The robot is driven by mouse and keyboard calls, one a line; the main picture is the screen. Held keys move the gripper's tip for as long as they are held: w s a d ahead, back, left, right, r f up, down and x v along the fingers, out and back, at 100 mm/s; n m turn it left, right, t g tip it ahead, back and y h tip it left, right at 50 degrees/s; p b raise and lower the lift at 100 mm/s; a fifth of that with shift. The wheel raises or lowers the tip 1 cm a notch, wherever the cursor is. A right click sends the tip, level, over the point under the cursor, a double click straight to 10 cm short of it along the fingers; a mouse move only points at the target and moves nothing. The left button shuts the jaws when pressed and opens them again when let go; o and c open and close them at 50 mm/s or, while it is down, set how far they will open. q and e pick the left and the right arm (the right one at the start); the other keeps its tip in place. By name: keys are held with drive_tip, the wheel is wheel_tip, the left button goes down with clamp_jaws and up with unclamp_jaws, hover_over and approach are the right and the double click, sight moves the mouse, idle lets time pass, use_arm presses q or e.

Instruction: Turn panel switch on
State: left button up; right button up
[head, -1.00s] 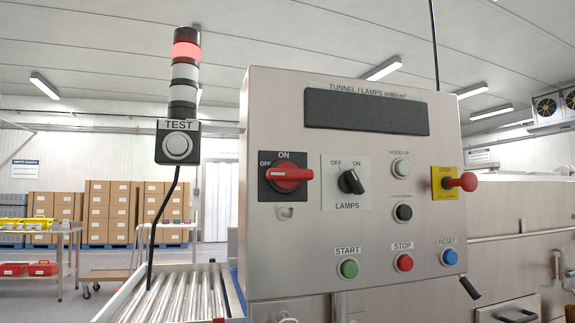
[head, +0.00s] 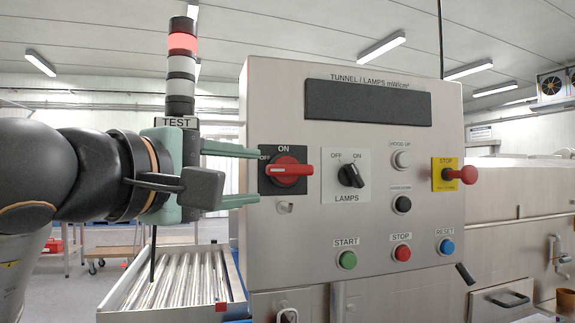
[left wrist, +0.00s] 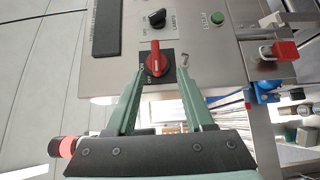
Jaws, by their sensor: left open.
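The red rotary switch (head: 288,170) sits on a black plate marked ON at the top and OFF at the left. Its handle lies horizontal in the head view. It also shows in the left wrist view (left wrist: 155,60), ahead of the fingers. My left gripper (head: 256,176) is open and empty. Its green fingers, one above the other, point at the switch plate's left edge in the head view. In the left wrist view my left gripper (left wrist: 161,77) has its fingertips on either side of the switch's near end; I cannot tell whether they touch anything. My right gripper is out of view.
A small metal hasp is below the red switch. A roller conveyor (head: 180,285) runs below my left arm.

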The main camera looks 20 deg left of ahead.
sight(289, 170)
use_arm(q)
drive_tip(key=shift+y, duration=0.3)
drive_tip(key=w, duration=0.4)
drive_tip(key=w+d+p, duration=0.1)
drive_tip(key=w, duration=0.3)
drive_tip(key=w+p, duration=0.1)
drive_tip(key=w, duration=0.3)
drive_tip(key=shift+d+r, duration=0.35)
drive_tip(key=shift+d, duration=0.05)
clamp_jaws()
